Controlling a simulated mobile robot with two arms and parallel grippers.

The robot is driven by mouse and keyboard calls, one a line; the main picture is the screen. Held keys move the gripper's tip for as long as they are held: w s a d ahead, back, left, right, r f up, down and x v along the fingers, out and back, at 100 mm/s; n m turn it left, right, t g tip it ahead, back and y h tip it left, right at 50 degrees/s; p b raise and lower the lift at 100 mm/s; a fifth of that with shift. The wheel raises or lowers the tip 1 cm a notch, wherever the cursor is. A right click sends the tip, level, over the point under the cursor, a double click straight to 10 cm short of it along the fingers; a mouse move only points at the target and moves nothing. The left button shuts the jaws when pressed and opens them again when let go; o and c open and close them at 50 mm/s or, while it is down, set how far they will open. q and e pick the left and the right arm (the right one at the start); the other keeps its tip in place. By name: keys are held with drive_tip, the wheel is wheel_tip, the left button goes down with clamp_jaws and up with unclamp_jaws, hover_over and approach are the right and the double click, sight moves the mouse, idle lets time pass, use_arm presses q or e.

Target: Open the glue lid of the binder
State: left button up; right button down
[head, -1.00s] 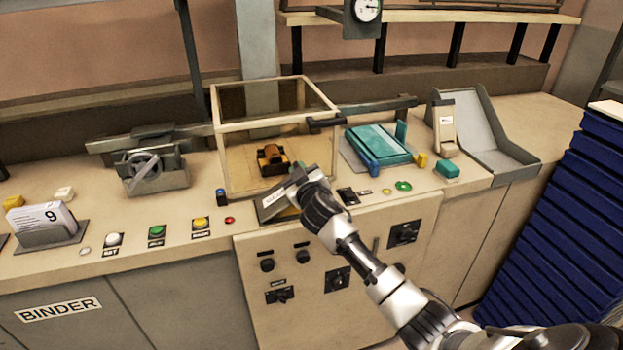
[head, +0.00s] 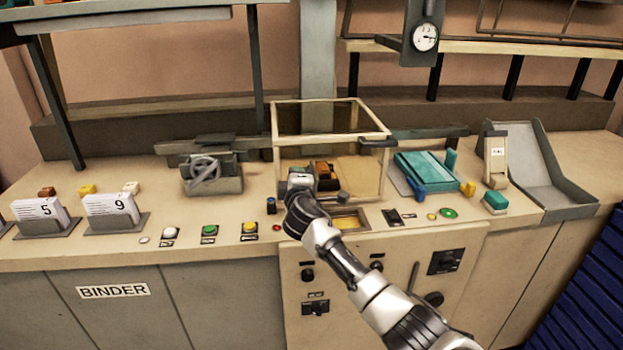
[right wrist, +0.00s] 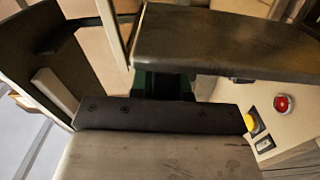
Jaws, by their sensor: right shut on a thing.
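The binder's glue opening (head: 348,221) shows in the head view as an uncovered yellowish recess in the counter, in front of the framed clear box. My right gripper (head: 299,183) is above and left of this recess, at the front of the box. It is shut on the glue lid, which now stands raised; in the head view my wrist and gripper hide most of it. In the right wrist view a worn grey plate with a dark edge strip (right wrist: 160,115) fills the bottom; I cannot tell for sure which part it is. My left gripper is not in view.
The clear box (head: 383,165) holds an orange-black block (head: 323,177). Left of the recess are a red button (head: 276,228), yellow button (head: 250,227) and green button (head: 209,230). A teal pad (head: 425,170) lies right of the box.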

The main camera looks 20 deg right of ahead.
drive_tip(key=shift+w+a+f+n+b, duration=0.2)
drive_tip(key=shift+a+n, duration=0.35)
drive_tip(key=shift+a, duration=0.25)
drive_tip(key=shift+w+a+f+n+b, duration=0.1)
drive_tip(key=shift+w+a+f+n, duration=0.1)
drive_tip(key=shift+a+n, duration=0.45)
drive_tip(key=shift+a, duration=0.1)
drive_tip(key=c, duration=1.1)
unclamp_jaws()
drive_tip(key=b+v, duration=0.1)
drive_tip(key=v, duration=1)
drive_tip(key=shift+b, duration=0.35)
drive_tip(key=shift+w, duration=0.1)
